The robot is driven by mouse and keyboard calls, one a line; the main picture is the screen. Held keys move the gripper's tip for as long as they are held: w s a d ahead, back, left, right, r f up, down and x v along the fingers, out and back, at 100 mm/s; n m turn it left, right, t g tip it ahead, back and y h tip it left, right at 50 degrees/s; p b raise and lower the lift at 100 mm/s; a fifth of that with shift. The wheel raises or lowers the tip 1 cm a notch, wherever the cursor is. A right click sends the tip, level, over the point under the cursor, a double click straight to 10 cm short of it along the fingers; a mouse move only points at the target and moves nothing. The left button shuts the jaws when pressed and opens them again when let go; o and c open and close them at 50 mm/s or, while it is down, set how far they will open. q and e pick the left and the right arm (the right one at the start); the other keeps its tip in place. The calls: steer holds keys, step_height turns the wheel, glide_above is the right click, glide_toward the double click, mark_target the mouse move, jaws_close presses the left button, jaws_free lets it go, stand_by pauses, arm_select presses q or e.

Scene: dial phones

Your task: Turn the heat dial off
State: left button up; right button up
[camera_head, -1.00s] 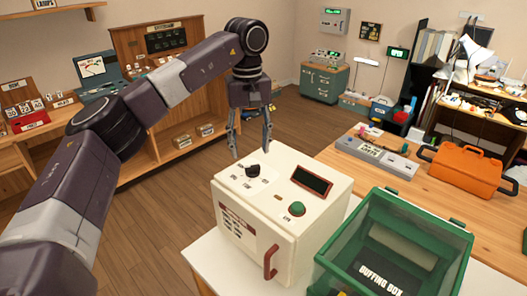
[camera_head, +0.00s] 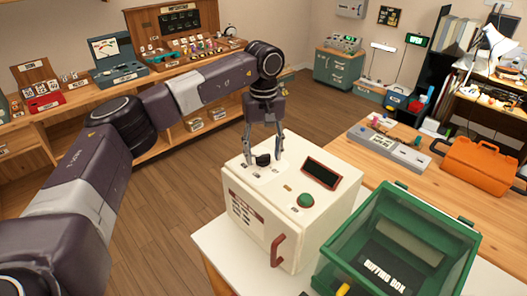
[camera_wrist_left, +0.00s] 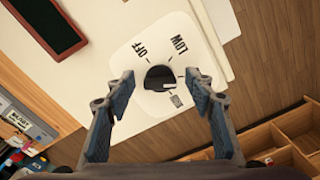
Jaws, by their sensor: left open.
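The heat dial (camera_head: 263,160) is a black knob on top of a cream box (camera_head: 262,213). In the left wrist view the dial (camera_wrist_left: 160,78) sits on a white plate marked OFF, LOW and a third label partly hidden or too small to read. The knob's pointer seems turned toward the lower right, away from OFF. My left gripper (camera_head: 265,158) is open above the dial, pointing down, with one finger on each side. In the left wrist view its fingertips (camera_wrist_left: 162,82) flank the knob, apart from it. My right gripper is out of view.
A dark display (camera_head: 321,173) and a green button (camera_head: 306,201) are on the box top, with a red handle (camera_head: 277,249) on its front. A green buffing box (camera_head: 395,240) stands close on the right. An orange case (camera_head: 483,163) lies on the wooden table.

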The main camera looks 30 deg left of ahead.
arm_select(q)
steer(key=c, duration=1.2)
steer(key=shift+o, duration=0.2)
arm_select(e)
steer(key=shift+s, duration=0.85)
arm_select(q)
steer(key=shift+n, duration=0.4)
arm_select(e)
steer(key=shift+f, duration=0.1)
arm_select(q)
steer(key=n, duration=0.4)
steer(key=shift+w+d+n+b, duration=0.1)
steer(key=shift+w+n+b, duration=0.1)
steer(key=shift+n+b, duration=0.1)
steer(key=n, duration=0.6)
steer(key=shift+w, duration=0.2)
steer(key=n, duration=0.6)
steer(key=shift+w+n, duration=0.2)
steer(key=shift+n, duration=0.2)
steer(key=n, duration=0.5)
steer(key=shift+w+a+r+n+b, duration=0.1)
steer(key=shift+a+n+b, duration=0.15)
steer(key=shift+n+b, duration=0.05)
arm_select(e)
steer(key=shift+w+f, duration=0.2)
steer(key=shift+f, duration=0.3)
